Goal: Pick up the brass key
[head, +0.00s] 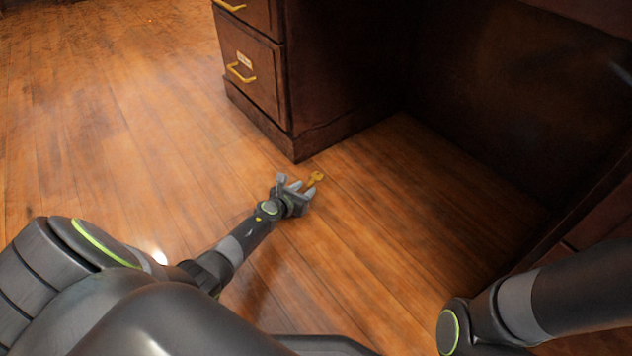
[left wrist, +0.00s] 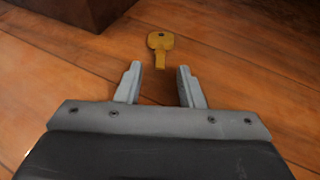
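The brass key (head: 315,178) lies flat on the wood floor, just in front of the corner of the dark desk. In the left wrist view the key (left wrist: 160,45) has its round head pointing away from me and its shaft toward the gap between my fingers. My left gripper (head: 296,187) is open and low near the floor, with the key just beyond its fingertips. In the left wrist view the open fingers (left wrist: 158,75) hold nothing. My right arm shows at the lower right in the head view, but its gripper is out of view.
The dark wood desk (head: 345,65) stands just beyond the key, with drawers (head: 250,75) with brass handles on its left part. Its knee space on the right is open. The wood floor (head: 110,130) to the left is clear.

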